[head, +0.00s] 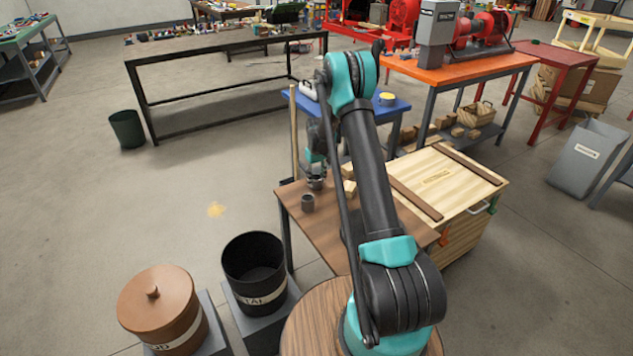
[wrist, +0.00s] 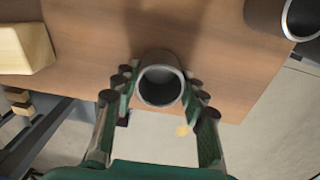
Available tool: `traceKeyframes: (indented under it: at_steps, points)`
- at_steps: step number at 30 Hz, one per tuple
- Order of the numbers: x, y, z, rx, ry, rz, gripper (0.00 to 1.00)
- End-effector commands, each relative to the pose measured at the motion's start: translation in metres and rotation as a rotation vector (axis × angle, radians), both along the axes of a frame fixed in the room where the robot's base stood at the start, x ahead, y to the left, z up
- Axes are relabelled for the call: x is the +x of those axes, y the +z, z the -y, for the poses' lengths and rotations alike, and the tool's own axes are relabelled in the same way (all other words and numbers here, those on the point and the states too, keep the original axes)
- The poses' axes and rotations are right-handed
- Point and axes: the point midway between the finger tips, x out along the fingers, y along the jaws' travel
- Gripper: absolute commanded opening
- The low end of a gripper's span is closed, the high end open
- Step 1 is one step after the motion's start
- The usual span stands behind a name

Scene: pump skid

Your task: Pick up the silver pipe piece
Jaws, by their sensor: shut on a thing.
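A grey, silver-looking pipe piece (wrist: 160,85) sits between the fingers of my gripper (wrist: 160,97) in the wrist view, its round open end facing the camera. The fingers touch it on both sides, so my gripper is shut on it. In the head view the held pipe piece (head: 316,184) shows small under my gripper, over the brown table (head: 290,196). I cannot tell whether it touches the tabletop. A second, darker grey pipe piece (head: 307,203) stands on the table close by; it also shows at the wrist view's upper right (wrist: 285,14).
A pale wooden block (head: 350,188) lies on the table beside my gripper. A wooden crate (head: 455,180) stands right of the table. A black bin (head: 254,262) and a lidded brown bin (head: 160,305) stand at the front left. The floor at left is open.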

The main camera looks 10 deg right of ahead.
Motion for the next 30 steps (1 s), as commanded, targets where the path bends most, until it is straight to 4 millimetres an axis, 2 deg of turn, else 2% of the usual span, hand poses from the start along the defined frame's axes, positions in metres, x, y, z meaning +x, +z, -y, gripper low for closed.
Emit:
traceKeyframes:
  at_steps: [5, 8, 21, 30]
  points:
    - [0.000, 0.013, 0.000, 0.000, 0.000, 0.000, 0.10]
    - [0.000, 0.028, 0.000, 0.000, 0.000, 0.000, 0.10]
    - [0.000, 0.130, 0.000, 0.000, 0.000, 0.000, 0.10]
    - [0.000, 0.181, 0.000, 0.000, 0.000, 0.000, 0.10]
